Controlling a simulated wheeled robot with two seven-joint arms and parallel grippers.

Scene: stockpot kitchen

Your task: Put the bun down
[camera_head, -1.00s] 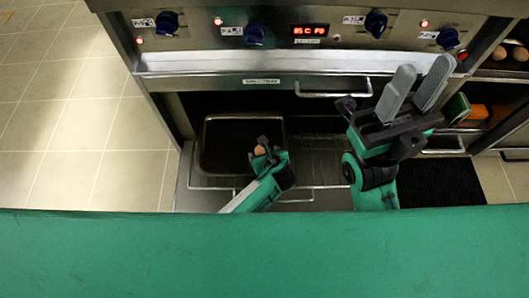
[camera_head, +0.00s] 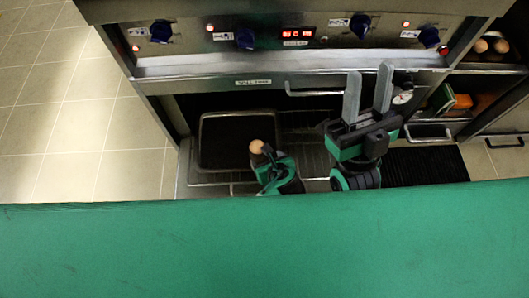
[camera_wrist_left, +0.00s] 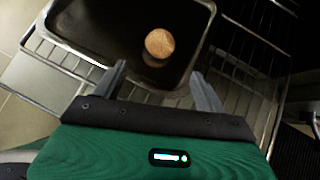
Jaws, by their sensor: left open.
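The round tan bun (camera_head: 257,146) shows at the right side of the dark baking tray (camera_head: 203,128), just past my left gripper (camera_head: 268,160). In the left wrist view the bun (camera_wrist_left: 159,43) lies over the dark floor of the tray (camera_wrist_left: 62,45), a little beyond the fingertips. My left gripper (camera_wrist_left: 159,72) is open there, with its fingers well apart and neither touching the bun. A dark patch shows beside the bun. My right gripper (camera_head: 368,85) is open and empty, its two grey fingers pointing up before the oven front.
The tray sits on a wire oven rack (camera_head: 305,150). A shelf at right holds brown round items (camera_head: 490,46) and an orange block (camera_head: 462,101). A green surface fills the front.

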